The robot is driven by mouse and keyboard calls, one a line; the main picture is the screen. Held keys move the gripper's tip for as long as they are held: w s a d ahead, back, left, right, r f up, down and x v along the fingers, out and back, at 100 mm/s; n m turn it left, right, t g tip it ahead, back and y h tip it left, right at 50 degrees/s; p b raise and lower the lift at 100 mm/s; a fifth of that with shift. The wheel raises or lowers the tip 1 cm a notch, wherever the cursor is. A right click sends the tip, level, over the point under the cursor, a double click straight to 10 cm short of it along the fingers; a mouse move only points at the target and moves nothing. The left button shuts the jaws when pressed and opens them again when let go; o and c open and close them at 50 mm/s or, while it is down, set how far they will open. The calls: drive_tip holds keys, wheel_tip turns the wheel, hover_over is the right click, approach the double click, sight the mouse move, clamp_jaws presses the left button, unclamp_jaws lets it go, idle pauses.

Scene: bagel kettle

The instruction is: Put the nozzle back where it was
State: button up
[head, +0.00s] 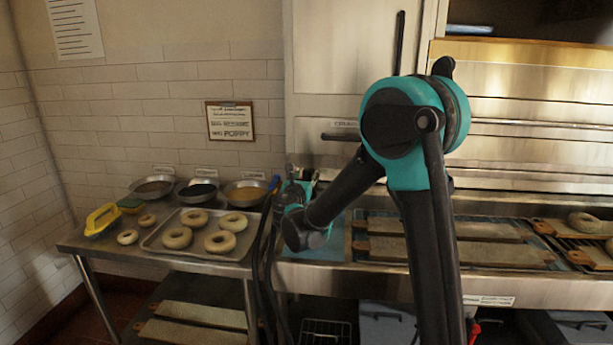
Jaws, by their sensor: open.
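My gripper (302,175) is just right of the blue piece, at the far end of my teal and black arm. It is open. My wrist hides part of the jaws, and I cannot tell whether they touch the nozzle. No separate holder for the nozzle can be made out.
Wooden boards (400,250) lie on the counter at right, before a steel oven (530,140). My arm crosses the middle of the view.

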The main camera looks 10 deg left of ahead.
drive_tip(key=s+a, duration=0.2)
drive_tip(key=s, duration=1.4)
drive_tip(key=shift+s+f, duration=0.2)
drive_tip(key=shift+f, duration=0.15)
drive_tip(key=shift+a, duration=0.1)
